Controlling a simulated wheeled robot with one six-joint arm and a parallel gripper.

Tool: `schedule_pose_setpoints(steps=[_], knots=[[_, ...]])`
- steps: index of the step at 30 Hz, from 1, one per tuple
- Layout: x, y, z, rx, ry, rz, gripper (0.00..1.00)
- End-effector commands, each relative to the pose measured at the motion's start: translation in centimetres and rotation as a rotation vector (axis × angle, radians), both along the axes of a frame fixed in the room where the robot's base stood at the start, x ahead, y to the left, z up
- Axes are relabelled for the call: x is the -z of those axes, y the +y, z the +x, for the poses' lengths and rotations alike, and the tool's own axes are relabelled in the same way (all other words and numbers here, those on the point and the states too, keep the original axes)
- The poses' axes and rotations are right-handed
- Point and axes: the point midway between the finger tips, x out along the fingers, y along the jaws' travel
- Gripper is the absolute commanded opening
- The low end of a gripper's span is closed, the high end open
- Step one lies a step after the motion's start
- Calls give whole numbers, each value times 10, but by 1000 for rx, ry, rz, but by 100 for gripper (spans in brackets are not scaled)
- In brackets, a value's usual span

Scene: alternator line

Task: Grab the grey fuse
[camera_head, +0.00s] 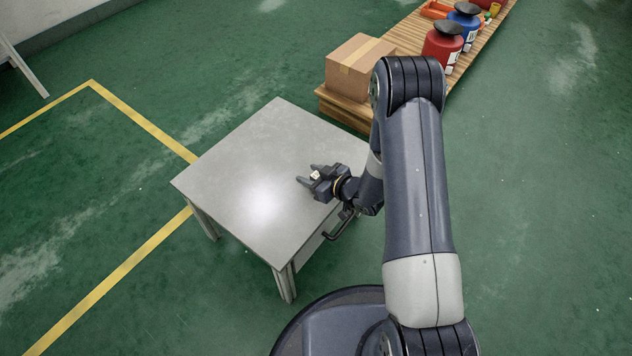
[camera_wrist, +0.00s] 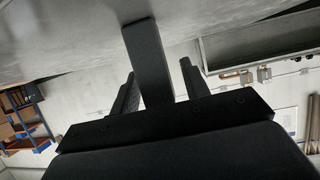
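My gripper (camera_head: 309,175) is over the right part of the grey table (camera_head: 235,160), close to its right edge, with its dark fingers pointing left. I cannot make out a grey fuse in either view.
The tabletop looks bare. A dark handle (camera_head: 338,226) is on the table's right side. A cardboard box (camera_head: 358,66) stands on a slatted wooden surface (camera_head: 405,38) behind, with red (camera_head: 442,46) and blue (camera_head: 465,20) containers. The green floor left of the table is clear.

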Motion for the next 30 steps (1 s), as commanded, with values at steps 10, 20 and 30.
schedule_pose_setpoints(steps=[10,20,30], knots=[[0,0,0,0,0,0,15],[0,0,0,0,0,0,0],[-45,0,1,0,-4,-1,0]])
